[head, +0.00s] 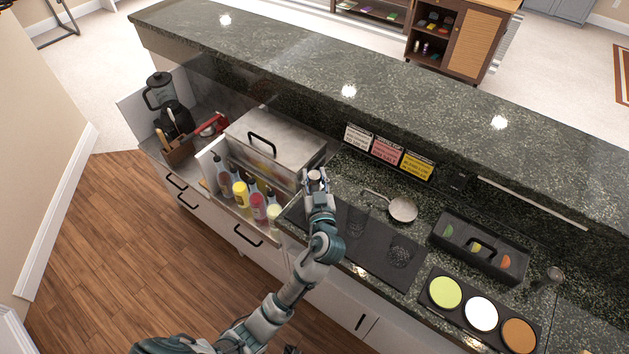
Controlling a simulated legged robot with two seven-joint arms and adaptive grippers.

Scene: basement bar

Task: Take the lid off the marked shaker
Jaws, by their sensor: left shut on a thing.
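My left gripper (316,182) reaches over the counter beside the steel bin and is shut on a small, pale, round-topped thing (314,175), which looks like the top of the shaker. The gripper and wrist hide most of what is below it. I cannot tell whether the lid is seated on a shaker body or apart from it, and no mark can be made out. My right gripper is not in view.
A lidded steel bin (275,145) and several squeeze bottles (241,194) stand left of the gripper. A dark mat (375,262) with glasses, a strainer (402,209), a garnish box (478,262) and a rimmer tray (460,311) lie right. The raised bar ledge (350,90) runs behind.

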